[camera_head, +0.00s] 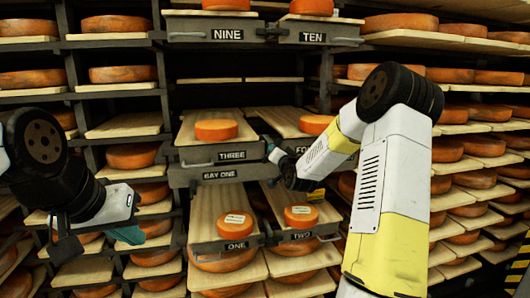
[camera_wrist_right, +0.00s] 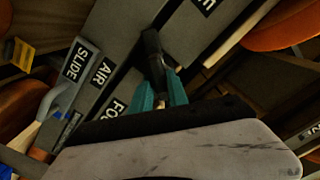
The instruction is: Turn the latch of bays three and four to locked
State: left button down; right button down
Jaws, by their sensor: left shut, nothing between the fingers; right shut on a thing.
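Tray three (camera_head: 218,130) and tray four (camera_head: 286,118) lie side by side in the rack, each with an orange cheese on it; my right arm covers part of the FOUR label. In the right wrist view a black latch handle (camera_wrist_right: 152,45) stands out from the grey fronts. The teal fingers of my right gripper (camera_wrist_right: 161,88) are shut on this handle. Whether the latch is at locked cannot be read. My left gripper (camera_head: 129,236) is shut and empty, apart from the trays, at the lower left of the head view.
Trays one (camera_head: 232,246) and two (camera_head: 299,237) stick out below, with labelled cheeses. Trays nine (camera_head: 227,34) and ten (camera_head: 312,38) are above. A grey pull handle (camera_wrist_right: 62,92) shows left in the wrist view, near the SLIDE and AIR labels. Racks of cheese fill both sides.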

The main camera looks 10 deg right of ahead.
jog(key=m, duration=0.5)
jog(key=shift+d+f+m, duration=0.25)
jog(key=shift+f+m, duration=0.05)
jog(key=m, duration=0.4)
jog(key=shift+f+m, duration=0.25)
jog(key=shift+m, duration=0.15)
jog(key=c, duration=1.4)
grip_release()
jog(key=shift+o, duration=0.2)
jog(key=s, duration=0.7)
jog(key=shift+s+d, duration=0.15)
jog(key=shift+s, duration=0.25)
